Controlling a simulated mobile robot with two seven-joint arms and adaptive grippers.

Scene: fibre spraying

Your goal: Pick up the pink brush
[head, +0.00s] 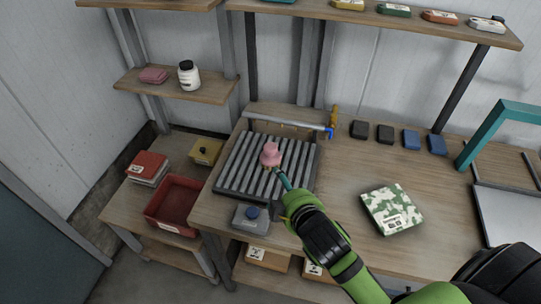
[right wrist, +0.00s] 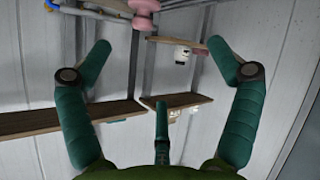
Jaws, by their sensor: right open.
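The pink brush (head: 270,154) stands on the grey slatted rack on the workbench, its pink top facing up. Part of a pink object, seemingly the brush (right wrist: 144,12), shows at the top edge of the right wrist view, cut off by the frame. My right gripper (head: 279,176) reaches in from the lower right, just in front of the brush. In the right wrist view its teal fingers (right wrist: 160,65) are spread wide with nothing between them. The head view does not show clearly whether a finger touches the brush. My left gripper is not in view.
A camouflage-patterned box (head: 391,209) lies to the right. Dark and blue blocks (head: 411,139) line the back. A teal frame (head: 493,126) stands at right; a red bin (head: 172,204) is at left.

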